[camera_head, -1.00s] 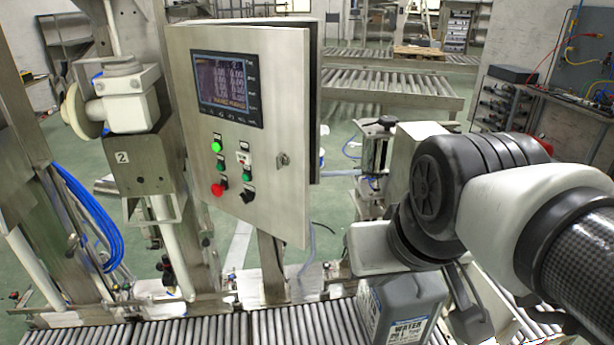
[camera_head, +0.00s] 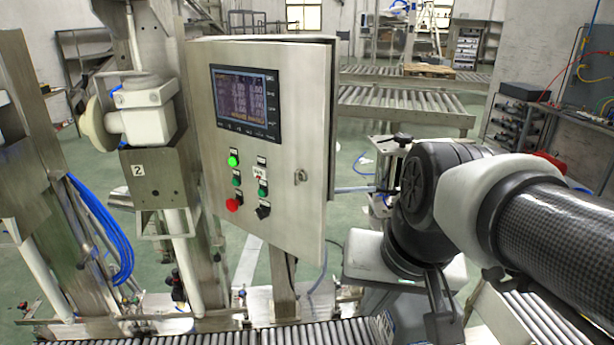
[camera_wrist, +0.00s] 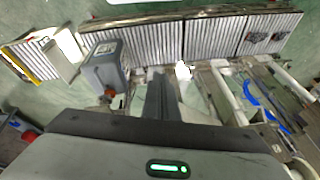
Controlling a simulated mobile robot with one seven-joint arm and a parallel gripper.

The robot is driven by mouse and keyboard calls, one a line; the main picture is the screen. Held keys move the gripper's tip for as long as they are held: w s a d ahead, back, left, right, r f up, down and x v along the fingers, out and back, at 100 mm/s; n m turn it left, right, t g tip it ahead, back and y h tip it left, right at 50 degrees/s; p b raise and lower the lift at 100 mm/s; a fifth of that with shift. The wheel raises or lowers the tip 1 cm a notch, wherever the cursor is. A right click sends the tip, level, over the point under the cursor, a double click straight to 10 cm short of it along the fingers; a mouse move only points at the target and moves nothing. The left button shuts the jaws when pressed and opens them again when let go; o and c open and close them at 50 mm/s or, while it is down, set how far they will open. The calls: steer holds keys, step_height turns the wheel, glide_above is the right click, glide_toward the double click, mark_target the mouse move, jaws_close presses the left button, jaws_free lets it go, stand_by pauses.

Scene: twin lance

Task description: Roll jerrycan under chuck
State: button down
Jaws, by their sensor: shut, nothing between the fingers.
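In the wrist view the jerrycan (camera_wrist: 104,68) stands upright on the rollers, left of my fingers. I cannot tell for sure which part is the chuck.
A control cabinet (camera_head: 262,130) with a lit screen stands over the conveyor (camera_head: 240,338). Lance station 2 (camera_head: 155,180) and blue hoses (camera_head: 105,225) are to its left. Another roller conveyor (camera_head: 400,108) lies behind, across open green floor.

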steer(key=shift+w+a+f+m+g+y+b, duration=1.3)
steer(key=shift+w+a+f+m+y+b, duration=0.75)
steer(key=shift+f, duration=1.6)
steer(key=shift+w+a+f+m+g+y+b, duration=1.45)
steer(key=shift+w+a+f+m, duration=0.7)
steer(key=shift+a+f+m, duration=1.1)
steer(key=shift+w+f+m+t+y+b, duration=2.55)
steer(key=shift+w+f+m+y, duration=1.75)
steer(key=shift+w+f, duration=2.2)
steer(key=w+d+f+m+t+h+b, duration=0.2)
steer(key=w+d+f+m+t+b, duration=0.3)
steer(key=f+m, duration=0.4)
steer(key=w+d+f+m+t+h+b, duration=0.2)
steer(key=w+d+f+m+t+h, duration=0.1)
steer(key=w+d+f+m+t, duration=0.5)
steer(key=s+d+f+m+h+b, duration=0.1)
steer(key=d+f+m+h, duration=0.3)
steer(key=f, duration=0.4)
steer(key=s+d+f+m+h+b, duration=0.2)
steer(key=d+f+m+h, duration=0.2)
steer(key=f+m+h, duration=0.2)
steer(key=s+d+f+m+h+b, duration=0.1)
steer(key=d+f+m+h+b, duration=0.1)
steer(key=d+f+m+h, duration=0.2)
step_height(320, 180, down, 8)
steer(key=m, duration=0.3)
steer(key=shift+s+d+f+m+t+h, duration=0.2)
steer(key=shift+d+f+m+t+h, duration=0.05)
steer(key=shift+d+m+t+h, duration=0.15)
